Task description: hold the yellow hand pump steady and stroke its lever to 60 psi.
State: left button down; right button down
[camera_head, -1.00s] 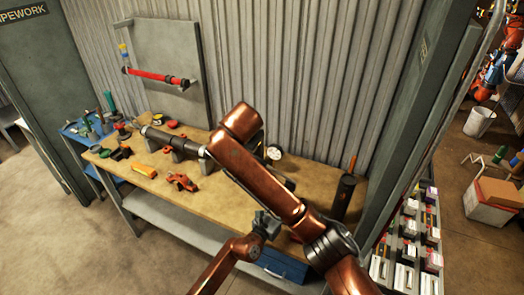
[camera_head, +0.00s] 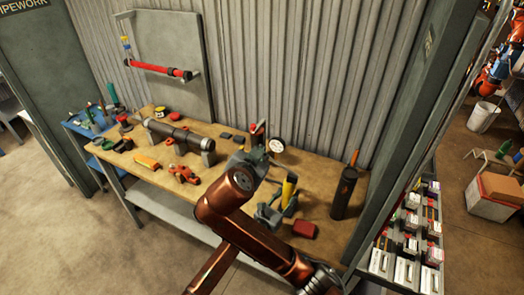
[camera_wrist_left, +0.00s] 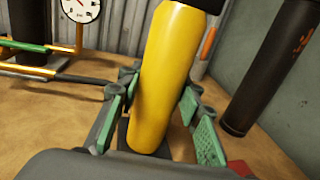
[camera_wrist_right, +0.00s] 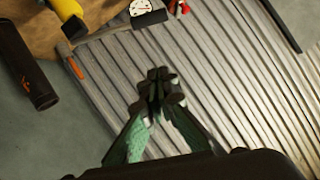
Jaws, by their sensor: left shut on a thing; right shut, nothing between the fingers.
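The yellow hand pump (camera_head: 288,190) stands near the right half of the bench. My left gripper (camera_wrist_left: 160,88) is shut around its yellow body, with a green pad on each side; the body looks slightly tilted in the left wrist view. My right gripper (camera_head: 254,152) is left of the pump in the head view. Its fingers (camera_wrist_right: 158,90) are together and empty in the right wrist view, apart from the pump (camera_wrist_right: 66,8). I cannot clearly make out the pump's lever.
A black cylinder (camera_head: 345,193) stands right of the pump, and a red block (camera_head: 303,230) lies in front. A dark pipe (camera_head: 178,134) rests on supports at left, near an orange-red tool (camera_head: 184,174). A corrugated wall (camera_head: 290,80) closes the back.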

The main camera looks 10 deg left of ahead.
jog(key=shift+w, duration=0.1)
send_over(275, 162)
jog(key=a, duration=0.3)
notch_tip(275, 162, down, 4)
jog(key=f, duration=0.1)
jog(key=a+f, duration=0.1)
jog(key=f, duration=0.1)
jog(key=shift+a+f, duration=0.3)
